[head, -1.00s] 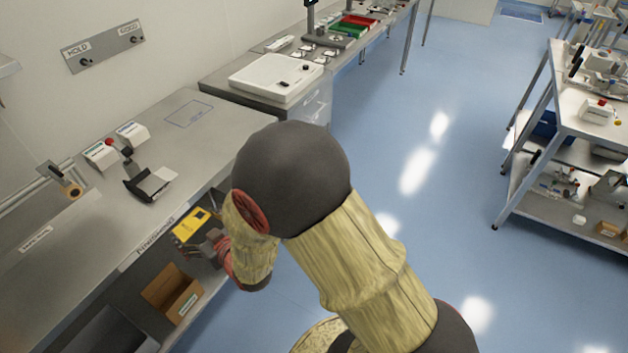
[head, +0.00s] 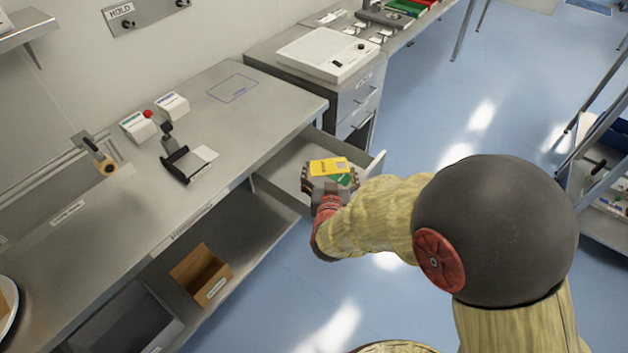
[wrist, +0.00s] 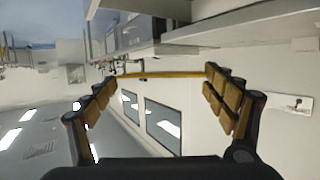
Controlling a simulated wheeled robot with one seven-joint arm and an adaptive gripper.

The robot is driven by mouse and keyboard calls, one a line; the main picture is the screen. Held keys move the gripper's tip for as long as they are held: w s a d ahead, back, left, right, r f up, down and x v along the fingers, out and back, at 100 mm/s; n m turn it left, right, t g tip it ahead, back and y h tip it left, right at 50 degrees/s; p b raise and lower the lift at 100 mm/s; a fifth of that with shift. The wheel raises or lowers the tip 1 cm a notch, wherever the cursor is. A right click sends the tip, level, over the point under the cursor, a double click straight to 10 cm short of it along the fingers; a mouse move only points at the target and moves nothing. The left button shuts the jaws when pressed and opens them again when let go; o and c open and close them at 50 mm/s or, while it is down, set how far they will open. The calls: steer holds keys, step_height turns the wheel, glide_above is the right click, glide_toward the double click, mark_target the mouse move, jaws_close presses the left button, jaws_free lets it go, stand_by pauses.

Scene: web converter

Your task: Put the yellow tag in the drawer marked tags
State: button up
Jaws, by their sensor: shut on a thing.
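The yellow tag (head: 328,167) is held flat between the fingers of my gripper (head: 330,184). In the wrist view its thin yellow edge (wrist: 160,75) spans between the two fingertips. A drawer (head: 275,187) under the right end of the long bench is pulled open, and my gripper with the tag shows over it in the head view. The height of the tag above the drawer is hard to tell. I cannot read any marking on the drawer. A green patch (head: 341,180) shows beside the tag; I cannot tell whether it belongs to it.
The steel bench (head: 250,120) carries small boxes (head: 172,106) and a dispenser-like stand (head: 185,160). A cardboard box (head: 201,273) sits on the shelf below. A drawer cabinet (head: 352,120) with a white device (head: 327,54) stands beyond the open drawer.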

steer(key=s+a+f+b, duration=0.1)
steer(key=a, duration=0.3)
steer(key=s+a, duration=0.2)
steer(key=a, duration=0.1)
steer(key=s+a+f+b, duration=0.1)
steer(key=s+a, duration=0.1)
steer(key=a, duration=0.2)
steer(key=shift+a+f+b, duration=0.3)
steer(key=shift+a, duration=0.05)
steer(key=shift+c, duration=0.2)
steer(key=w+d+f+b, duration=0.2)
steer(key=w+f+b, duration=0.2)
steer(key=w+f, duration=0.2)
steer(key=w+d+f+b, duration=0.2)
steer(key=w+f+b, duration=0.2)
steer(key=w+f, duration=0.3)
steer(key=shift+d+b, duration=0.3)
steer(key=shift+f, duration=0.1)
steer(key=shift+f+b, duration=0.3)
steer(key=shift+f, duration=0.05)
steer(key=shift+f, duration=0.15)
steer(key=o, duration=0.8)
